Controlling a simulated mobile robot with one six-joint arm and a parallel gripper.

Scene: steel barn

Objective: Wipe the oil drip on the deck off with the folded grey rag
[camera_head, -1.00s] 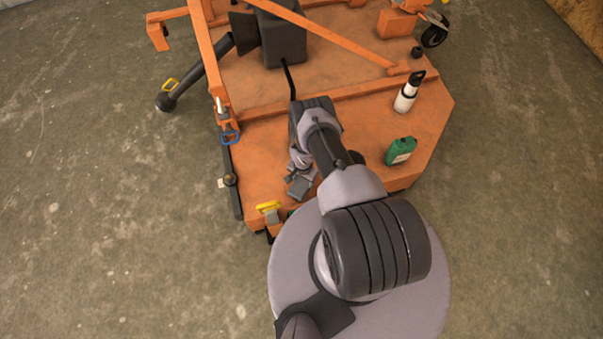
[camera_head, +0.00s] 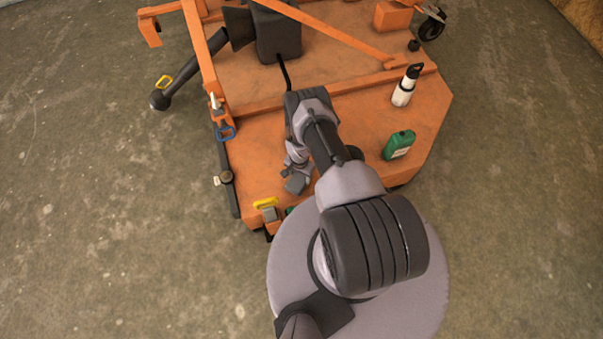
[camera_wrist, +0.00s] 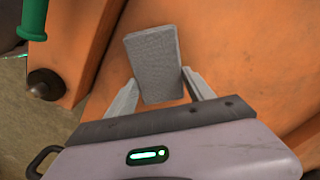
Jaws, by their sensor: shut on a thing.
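The folded grey rag (camera_wrist: 152,62) is held between the two fingers of my gripper (camera_wrist: 160,84) in the wrist view, over the orange deck (camera_wrist: 235,55). I cannot tell whether the rag touches the deck. In the head view my gripper (camera_head: 297,182) is low over the front left part of the orange deck (camera_head: 335,185), partly hidden by my arm. I cannot make out the oil drip in either view; my arm and the rag hide part of the deck.
A green can (camera_head: 398,145) and a white bottle with a black top (camera_head: 406,86) stand on the deck's right. A yellow-handled piece (camera_head: 266,203) is at the front left edge. An orange frame bar (camera_head: 330,32) crosses behind. Concrete floor is clear on both sides.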

